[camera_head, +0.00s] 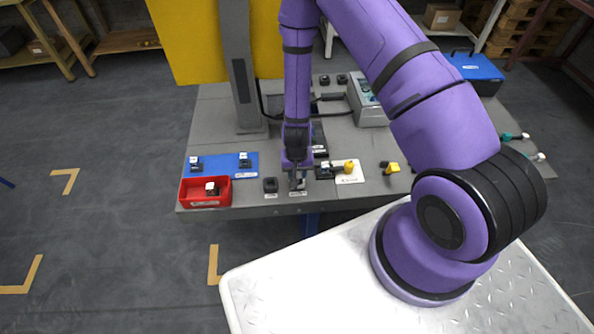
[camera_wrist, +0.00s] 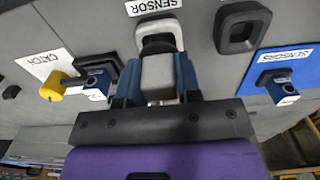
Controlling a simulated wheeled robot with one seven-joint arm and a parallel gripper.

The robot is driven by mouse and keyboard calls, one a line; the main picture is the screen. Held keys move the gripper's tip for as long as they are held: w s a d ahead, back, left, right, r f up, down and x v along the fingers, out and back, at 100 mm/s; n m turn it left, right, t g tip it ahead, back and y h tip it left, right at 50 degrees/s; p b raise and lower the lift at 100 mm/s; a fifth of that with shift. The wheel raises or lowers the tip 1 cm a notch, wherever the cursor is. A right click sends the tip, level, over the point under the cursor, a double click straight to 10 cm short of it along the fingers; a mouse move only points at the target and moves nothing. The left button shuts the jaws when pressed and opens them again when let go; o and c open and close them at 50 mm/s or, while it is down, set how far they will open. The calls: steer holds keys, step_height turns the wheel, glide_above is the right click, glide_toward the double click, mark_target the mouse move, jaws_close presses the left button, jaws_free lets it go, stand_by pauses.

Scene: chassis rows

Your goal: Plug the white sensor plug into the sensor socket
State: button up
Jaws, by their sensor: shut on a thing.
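The white sensor plug (camera_wrist: 158,74) is a pale grey-white block in the wrist view, between the two blue fingers of my gripper (camera_wrist: 157,82). My gripper is shut on it. The plug's far end lines up with the sensor socket (camera_wrist: 159,24), a pale-rimmed opening beside the SENSOR label (camera_wrist: 153,5). The plug covers much of the opening, and I cannot tell how deep it sits. In the head view my gripper (camera_head: 297,178) points down at the table's front edge, and it mostly hides the plug and socket there.
An empty black socket (camera_wrist: 243,30) is close beside the sensor socket. A blue mat (camera_head: 222,161) with plugs and a red bin (camera_head: 206,201) lie left in the head view. A white CATCH card (camera_head: 351,179) with a yellow plug lies right. A grey post (camera_head: 241,75) stands behind.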

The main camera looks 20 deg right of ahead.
steer(key=shift+f, duration=0.95)
steer(key=o, duration=1)
steer(key=shift+r, duration=0.15)
step_height(320, 180, up, 11)
steer(key=shift+f, duration=0.2)
